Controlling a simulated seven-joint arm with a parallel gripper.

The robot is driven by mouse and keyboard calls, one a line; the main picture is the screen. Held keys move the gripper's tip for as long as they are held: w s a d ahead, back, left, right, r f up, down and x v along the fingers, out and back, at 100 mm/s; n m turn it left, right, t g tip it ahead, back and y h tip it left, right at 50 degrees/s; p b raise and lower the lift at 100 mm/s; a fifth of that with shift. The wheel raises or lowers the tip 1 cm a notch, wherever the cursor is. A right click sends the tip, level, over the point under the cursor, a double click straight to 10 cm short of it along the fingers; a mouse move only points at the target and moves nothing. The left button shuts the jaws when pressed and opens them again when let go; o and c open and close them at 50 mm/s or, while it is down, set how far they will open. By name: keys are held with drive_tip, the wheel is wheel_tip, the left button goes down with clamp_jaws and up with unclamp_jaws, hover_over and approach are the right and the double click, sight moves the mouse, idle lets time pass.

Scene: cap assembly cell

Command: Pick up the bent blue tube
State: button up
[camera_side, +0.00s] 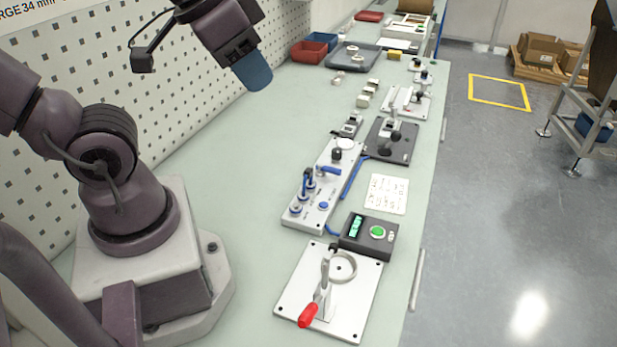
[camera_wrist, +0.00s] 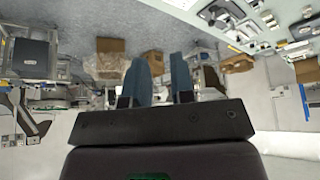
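A thin bent blue tube (camera_side: 351,180) shows in the side view, along the right edge of a grey fixture plate (camera_side: 318,214) on the bench; its lower part is hard to tell from other blue pieces nearby. My gripper (camera_side: 257,76) is high above the bench, up and to the left of the tube and well apart from it. In the wrist view my gripper's two blue fingers (camera_wrist: 161,78) stand apart with nothing between them. I cannot make out the tube for certain in the wrist view.
A black box with a green button (camera_side: 377,231) and a plate with a red-handled clamp (camera_side: 343,302) stand nearer the camera. A dark plate with a black-knobbed device (camera_side: 400,147) is beyond the tube. The bench's left-middle is clear. Red and blue bins (camera_side: 310,51) stand at the back.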

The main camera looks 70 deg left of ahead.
drive_tip(key=o, duration=0.4)
drive_tip(key=shift+c, duration=0.2)
